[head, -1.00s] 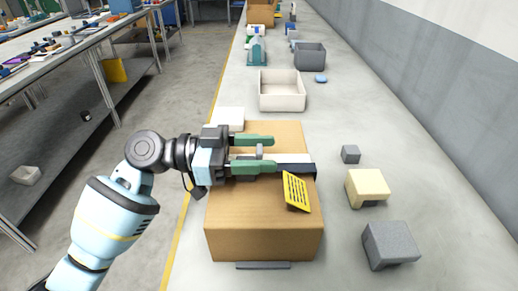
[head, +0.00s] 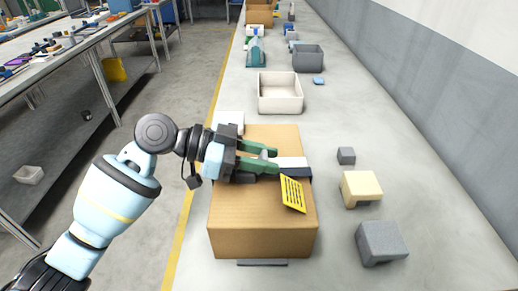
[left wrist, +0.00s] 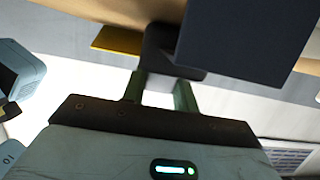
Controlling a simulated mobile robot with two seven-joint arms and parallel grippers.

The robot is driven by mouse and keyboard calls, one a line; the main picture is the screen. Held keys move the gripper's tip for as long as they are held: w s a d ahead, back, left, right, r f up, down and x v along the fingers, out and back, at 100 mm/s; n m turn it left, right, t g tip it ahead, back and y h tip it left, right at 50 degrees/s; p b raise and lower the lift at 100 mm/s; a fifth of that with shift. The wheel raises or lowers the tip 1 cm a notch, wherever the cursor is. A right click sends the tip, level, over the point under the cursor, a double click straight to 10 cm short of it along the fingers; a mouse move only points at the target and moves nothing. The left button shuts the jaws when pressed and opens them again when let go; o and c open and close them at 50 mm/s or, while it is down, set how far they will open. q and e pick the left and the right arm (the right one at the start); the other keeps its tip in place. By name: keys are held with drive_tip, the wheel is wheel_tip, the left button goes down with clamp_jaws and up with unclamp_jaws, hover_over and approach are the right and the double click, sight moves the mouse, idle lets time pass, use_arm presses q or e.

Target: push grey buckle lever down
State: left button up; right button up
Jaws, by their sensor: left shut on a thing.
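A cardboard box (head: 240,230) lies on the long grey counter, with a white band (head: 290,161) and a dark buckle block (head: 295,172) across its top. The small grey buckle lever (head: 268,153) shows at the fingertips of my left gripper (head: 271,161). The gripper reaches in from the left, low over the box, its green fingers shut on the lever. In the left wrist view a dark grey piece (left wrist: 160,48) stands at the fingertips beside a large dark block (left wrist: 245,40). The lever is partly hidden by the fingers. My right gripper is not in view.
A yellow printed tag (head: 292,194) hangs by the buckle. Right of the box lie a small grey block (head: 346,155), a cream block (head: 361,187) and a larger grey block (head: 381,241). A white bin (head: 280,106) and a grey bin (head: 308,60) stand farther back.

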use_arm(q)
drive_tip(key=shift+d+r+y+p, duration=0.2)
drive_tip(key=shift+r+y+p, duration=0.05)
drive_tip(key=shift+y+p, duration=0.5)
drive_tip(key=shift+f+y, duration=0.35)
drive_tip(key=shift+y, duration=0.1)
drive_tip(key=o, duration=1)
drive_tip(key=shift+b+v, duration=0.3)
drive_tip(key=shift+v, duration=3.55)
